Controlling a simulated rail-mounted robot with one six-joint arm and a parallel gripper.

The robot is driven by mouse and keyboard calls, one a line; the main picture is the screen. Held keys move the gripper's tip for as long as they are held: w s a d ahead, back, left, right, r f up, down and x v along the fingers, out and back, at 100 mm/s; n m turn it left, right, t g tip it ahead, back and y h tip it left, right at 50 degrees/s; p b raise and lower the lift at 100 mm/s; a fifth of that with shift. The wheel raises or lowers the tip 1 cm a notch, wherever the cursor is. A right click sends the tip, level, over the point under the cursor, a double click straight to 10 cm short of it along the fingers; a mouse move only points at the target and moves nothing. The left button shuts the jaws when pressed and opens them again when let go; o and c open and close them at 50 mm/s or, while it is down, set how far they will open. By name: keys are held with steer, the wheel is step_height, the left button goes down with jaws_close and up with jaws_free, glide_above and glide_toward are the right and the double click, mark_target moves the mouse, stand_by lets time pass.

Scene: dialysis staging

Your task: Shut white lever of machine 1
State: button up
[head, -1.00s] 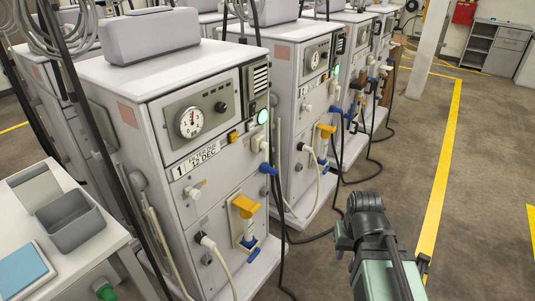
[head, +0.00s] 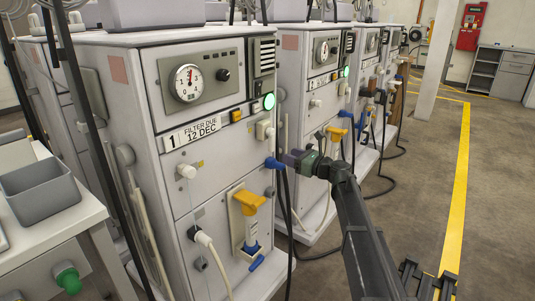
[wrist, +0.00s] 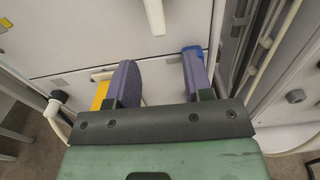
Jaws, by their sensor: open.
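Machine 1 (head: 130,110) has a front marked "1" and "FILTER DUE 12 DEC". Its white lever (head: 265,130) is near the right edge of the front, under the lit green lamp. In the wrist view the white lever (wrist: 154,17) is at the top, pointing down toward the picture's middle, above the gap between my fingers. My gripper (head: 293,158) is open, its purple fingers in front of the right edge of machine 1, below and right of the white lever. In the wrist view my gripper (wrist: 160,80) holds nothing; a blue lever (wrist: 192,50) shows beyond the right fingertip.
The blue lever (head: 274,163) sits close below the white one. A yellow lever (head: 248,200) is lower, with a white hose (head: 209,245) beside it. Black cables hang between the machines. A table with a grey bin (head: 40,190) stands left. The aisle floor at right is clear.

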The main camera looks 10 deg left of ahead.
mark_target(273, 151)
steer(key=x, duration=1)
steer(key=shift+w+a, duration=0.15)
steer(key=shift+a, duration=0.25)
jaws_close()
